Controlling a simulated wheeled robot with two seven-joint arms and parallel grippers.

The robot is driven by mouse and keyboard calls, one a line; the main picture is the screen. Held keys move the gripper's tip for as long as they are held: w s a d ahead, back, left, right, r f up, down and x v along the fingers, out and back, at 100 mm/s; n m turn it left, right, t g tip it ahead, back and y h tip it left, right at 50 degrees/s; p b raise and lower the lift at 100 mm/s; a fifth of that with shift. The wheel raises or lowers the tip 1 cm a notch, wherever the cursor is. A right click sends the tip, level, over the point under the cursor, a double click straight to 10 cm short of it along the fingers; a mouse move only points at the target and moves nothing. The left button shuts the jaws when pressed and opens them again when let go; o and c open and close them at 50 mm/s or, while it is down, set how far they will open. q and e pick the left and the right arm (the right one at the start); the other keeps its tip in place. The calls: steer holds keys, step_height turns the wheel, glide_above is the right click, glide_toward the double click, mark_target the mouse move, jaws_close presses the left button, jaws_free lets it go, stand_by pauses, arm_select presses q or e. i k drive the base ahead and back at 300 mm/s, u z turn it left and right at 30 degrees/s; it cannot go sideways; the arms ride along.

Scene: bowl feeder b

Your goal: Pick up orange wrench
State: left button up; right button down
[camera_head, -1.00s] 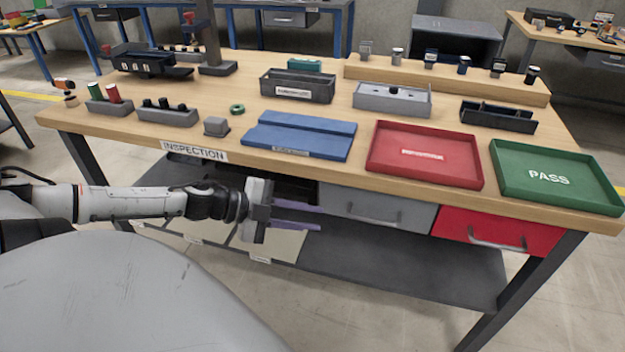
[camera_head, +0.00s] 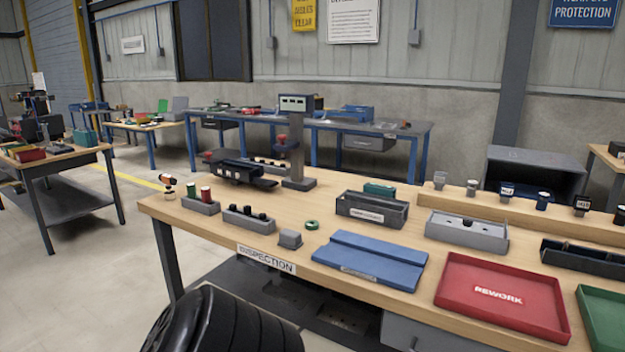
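I cannot make out an orange wrench in the camera_head view. A small orange and black item (camera_head: 168,179) lies at the left end of the inspection table (camera_head: 215,225); its kind is too small to tell. Neither gripper shows. A black ribbed rounded part (camera_head: 225,322) at the bottom edge looks like part of my own arm.
The inspection table holds a blue mat (camera_head: 370,258), a red REWORK tray (camera_head: 500,297), a green tray (camera_head: 604,318), a grey bin (camera_head: 371,210) and a dark stand (camera_head: 297,150). A blue workbench (camera_head: 350,126) stands behind. Another table (camera_head: 55,158) stands at left, with open floor between.

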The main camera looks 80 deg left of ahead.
mark_target(170, 194)
steer(key=z, duration=0.1)
steer(key=i, duration=0.55)
steer(key=u, duration=3.75)
